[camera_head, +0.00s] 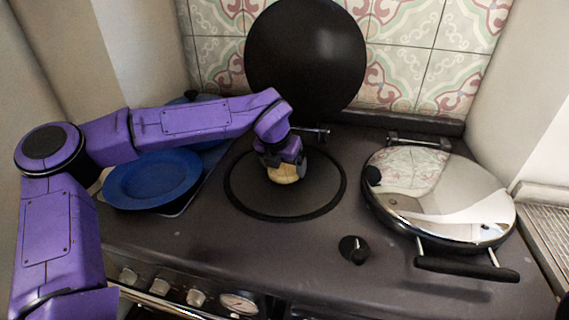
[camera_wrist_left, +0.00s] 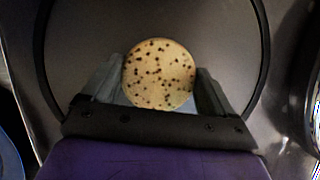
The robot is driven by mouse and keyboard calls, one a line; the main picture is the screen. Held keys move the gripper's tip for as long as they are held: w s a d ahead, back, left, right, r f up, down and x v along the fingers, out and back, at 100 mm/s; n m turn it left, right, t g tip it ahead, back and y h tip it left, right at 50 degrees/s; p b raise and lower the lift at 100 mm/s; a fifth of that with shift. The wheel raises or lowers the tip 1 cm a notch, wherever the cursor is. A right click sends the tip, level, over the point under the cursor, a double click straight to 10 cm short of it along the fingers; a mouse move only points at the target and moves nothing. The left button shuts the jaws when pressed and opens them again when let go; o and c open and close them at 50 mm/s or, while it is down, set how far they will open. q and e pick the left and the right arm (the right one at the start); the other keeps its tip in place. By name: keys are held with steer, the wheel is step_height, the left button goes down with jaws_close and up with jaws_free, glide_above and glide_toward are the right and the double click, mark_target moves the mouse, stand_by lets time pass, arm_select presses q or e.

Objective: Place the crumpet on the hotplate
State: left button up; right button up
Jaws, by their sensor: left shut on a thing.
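The crumpet (camera_head: 284,174) is round and pale golden, with dark holes over its top in the left wrist view (camera_wrist_left: 158,74). My left gripper (camera_head: 283,163) is shut on the crumpet, with one finger on each side of it. It holds the crumpet over the middle of the open round hotplate (camera_head: 245,190), a dark disc with a black rim. The hotplate also shows behind the crumpet in the left wrist view (camera_wrist_left: 90,40). I cannot tell whether the crumpet touches the plate. My right gripper is not in view.
The raised black lid (camera_head: 305,55) stands behind the hotplate. A closed shiny lid (camera_head: 440,190) with a front handle (camera_head: 466,268) is at the right. Blue plates (camera_head: 152,180) sit on a tray at the left. A small black knob (camera_head: 353,249) stands in front.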

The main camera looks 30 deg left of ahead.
arm_select(q)
steer(key=o, duration=0.6)
steer(key=shift+f, duration=0.15)
steer(key=shift+c, duration=0.2)
steer(key=shift+r, duration=0.35)
steer(key=v, duration=1.1)
steer(key=shift+s+r, duration=0.15)
steer(key=shift+r, duration=0.15)
